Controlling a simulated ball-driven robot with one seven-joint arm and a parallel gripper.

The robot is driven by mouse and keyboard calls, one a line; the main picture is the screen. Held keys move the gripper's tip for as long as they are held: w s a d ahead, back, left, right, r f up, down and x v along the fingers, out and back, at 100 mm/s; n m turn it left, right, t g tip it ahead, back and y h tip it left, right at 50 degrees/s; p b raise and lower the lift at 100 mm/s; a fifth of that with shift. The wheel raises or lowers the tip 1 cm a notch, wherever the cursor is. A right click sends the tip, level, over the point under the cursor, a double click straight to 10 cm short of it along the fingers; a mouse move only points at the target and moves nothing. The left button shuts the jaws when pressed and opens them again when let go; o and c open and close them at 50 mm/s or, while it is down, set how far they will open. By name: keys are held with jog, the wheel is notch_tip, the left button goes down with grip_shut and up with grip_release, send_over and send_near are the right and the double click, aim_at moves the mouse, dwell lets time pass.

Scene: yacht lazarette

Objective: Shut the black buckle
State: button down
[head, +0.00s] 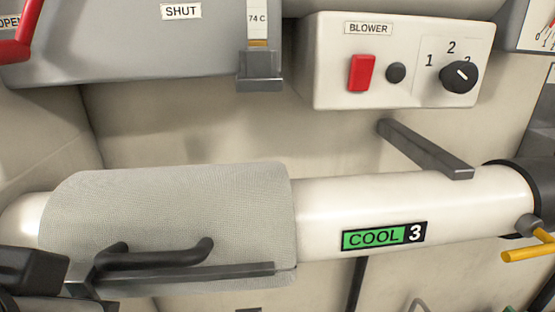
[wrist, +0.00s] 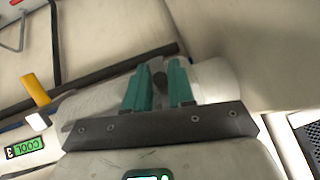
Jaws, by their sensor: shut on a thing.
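The black buckle (head: 165,257) shows in the head view as a dark curved lever low on the front of a grey fabric sleeve (head: 180,205) around a white pipe. A long dark strip (head: 215,274) runs along the sleeve's lower edge beneath the lever. In the wrist view, my gripper (wrist: 160,67) has two teal fingers closed around a small dark piece of the buckle (wrist: 160,79). The rest of the buckle is mostly hidden in that view. The fingers cannot be made out in the head view, where dark parts crowd the lower left corner.
The white pipe (head: 330,200) bears a green COOL 3 label (head: 383,237). A grey bar (head: 425,150) juts out above it. A yellow-handled valve (head: 528,250) is at the right. A blower panel (head: 330,70) with a red switch and knob hangs above, beside a grey box (head: 130,50).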

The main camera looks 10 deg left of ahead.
jog(key=shift+a+r+g, duration=0.2)
jog(key=shift+a+g, duration=0.05)
jog(key=shift+g, duration=0.05)
dwell(0.4)
jog(key=c, duration=1.2)
grip_release()
jog(key=shift+a, duration=0.1)
jog(key=shift+o, duration=0.4)
jog(key=b+v, duration=0.1)
jog(key=v, duration=0.9)
jog(key=shift+r+b, duration=0.3)
